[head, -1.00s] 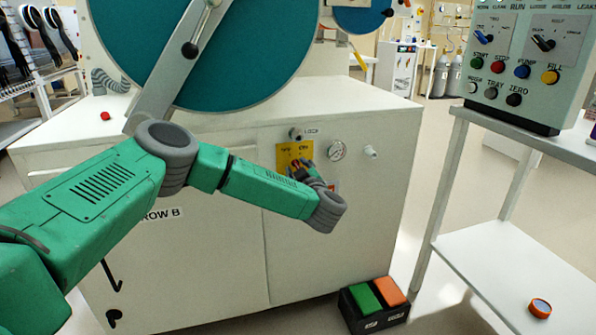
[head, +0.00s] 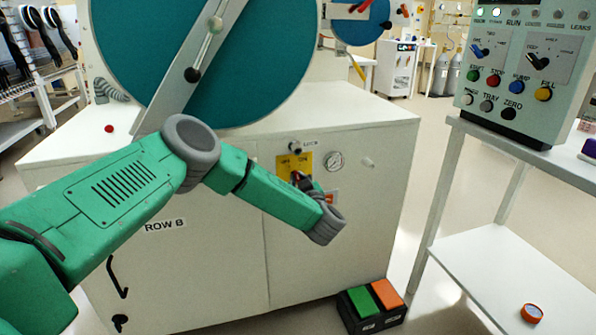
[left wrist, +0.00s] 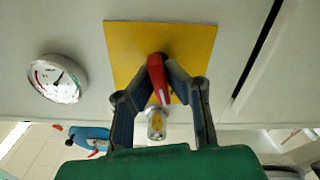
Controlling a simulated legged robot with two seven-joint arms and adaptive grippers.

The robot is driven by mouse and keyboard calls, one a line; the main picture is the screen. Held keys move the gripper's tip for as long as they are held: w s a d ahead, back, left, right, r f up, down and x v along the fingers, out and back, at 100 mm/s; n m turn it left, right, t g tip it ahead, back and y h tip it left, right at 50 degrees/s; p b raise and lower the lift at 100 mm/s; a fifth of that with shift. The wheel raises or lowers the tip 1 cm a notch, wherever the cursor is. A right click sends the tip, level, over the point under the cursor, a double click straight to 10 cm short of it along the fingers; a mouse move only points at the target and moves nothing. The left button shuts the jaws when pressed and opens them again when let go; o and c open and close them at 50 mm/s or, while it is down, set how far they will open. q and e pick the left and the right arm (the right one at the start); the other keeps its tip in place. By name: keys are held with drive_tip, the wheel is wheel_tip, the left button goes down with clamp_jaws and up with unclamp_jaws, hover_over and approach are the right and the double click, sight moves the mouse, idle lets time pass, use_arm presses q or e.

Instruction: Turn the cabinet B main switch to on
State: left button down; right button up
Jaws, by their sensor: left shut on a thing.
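The main switch has a yellow plate (head: 284,164) on the front of the white cabinet marked ROW B. OFF and ON lettering shows along its top, partly hard to read. In the left wrist view, the yellow plate (left wrist: 128,45) fills the top middle, with the red switch handle (left wrist: 157,80) in front of it. My left gripper (left wrist: 158,88) has its two dark fingers closed on the sides of this handle. In the head view, my left gripper (head: 303,182) covers the lower right of the plate and hides most of the handle. My right gripper is in neither view.
A pressure gauge (head: 334,161) sits right of the plate, with a lock knob (head: 295,148) above it. A big teal disc (head: 265,60) stands above the cabinet. A green-and-orange pedal box (head: 347,312) is on the floor. A control panel (head: 548,105) stands on a table at right.

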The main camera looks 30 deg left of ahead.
use_arm(q)
drive_tip(key=shift+s+d+f+m+p, duration=0.1)
drive_tip(key=shift+d+m+p, duration=0.1)
drive_tip(key=shift+m+p, duration=0.75)
drive_tip(key=shift+f+m+p, duration=0.15)
drive_tip(key=shift+m+p, duration=0.15)
drive_tip(key=shift+m, duration=0.15)
drive_tip(key=shift+f, duration=0.1)
drive_tip(key=c, duration=1.6)
unclamp_jaws()
drive_tip(key=shift+r, duration=0.2)
drive_tip(key=shift+d, duration=0.1)
drive_tip(key=v, duration=1.2)
drive_tip(key=shift+f, duration=0.1)
